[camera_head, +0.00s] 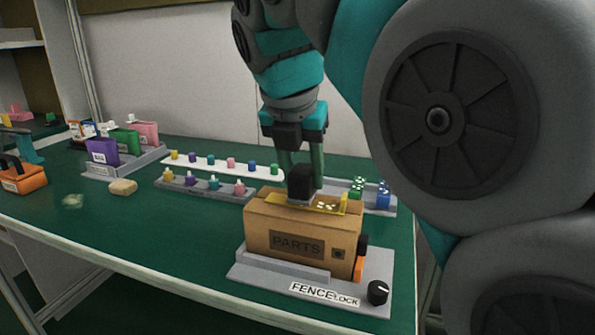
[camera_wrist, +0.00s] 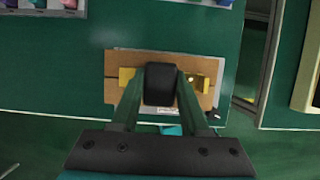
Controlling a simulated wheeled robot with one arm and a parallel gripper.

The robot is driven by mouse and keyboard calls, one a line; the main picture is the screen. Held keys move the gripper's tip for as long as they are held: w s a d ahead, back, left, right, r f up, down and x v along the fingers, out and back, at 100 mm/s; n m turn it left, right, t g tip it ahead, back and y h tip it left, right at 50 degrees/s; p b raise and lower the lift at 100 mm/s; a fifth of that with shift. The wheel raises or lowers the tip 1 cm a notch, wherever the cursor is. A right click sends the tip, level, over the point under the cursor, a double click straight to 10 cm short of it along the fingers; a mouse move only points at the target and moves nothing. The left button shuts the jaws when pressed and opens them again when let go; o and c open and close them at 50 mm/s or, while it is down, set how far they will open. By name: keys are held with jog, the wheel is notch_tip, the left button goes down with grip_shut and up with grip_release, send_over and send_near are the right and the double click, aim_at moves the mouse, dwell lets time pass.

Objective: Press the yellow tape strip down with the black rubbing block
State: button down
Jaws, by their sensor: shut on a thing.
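The black rubbing block (camera_head: 301,181) is held between the fingers of my gripper (camera_head: 301,168), over the top of a brown box marked PARTS (camera_head: 285,230). It also shows in the wrist view (camera_wrist: 160,84), between the two green fingers (camera_wrist: 160,100). The yellow tape strip (camera_head: 328,206) lies along the box top and shows on both sides of the block, also in the wrist view (camera_wrist: 126,76). The block hides the strip's middle. The block looks on or just above the strip; I cannot tell whether it touches.
The box sits in a grey fixture labelled FENCE LOCK (camera_head: 290,282) with a black knob (camera_head: 377,292). Behind are racks of coloured pegs (camera_head: 208,185) and dice-like cubes (camera_head: 383,195).

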jog(key=shift+f, duration=0.55)
dwell(0.9)
jog(key=shift+r, duration=0.1)
notch_tip(320, 180, up, 2)
jog(key=shift+r+p, duration=0.2)
jog(key=shift+p, duration=1.05)
jog(key=shift+r, duration=2.25)
jog(key=shift+d, duration=0.1)
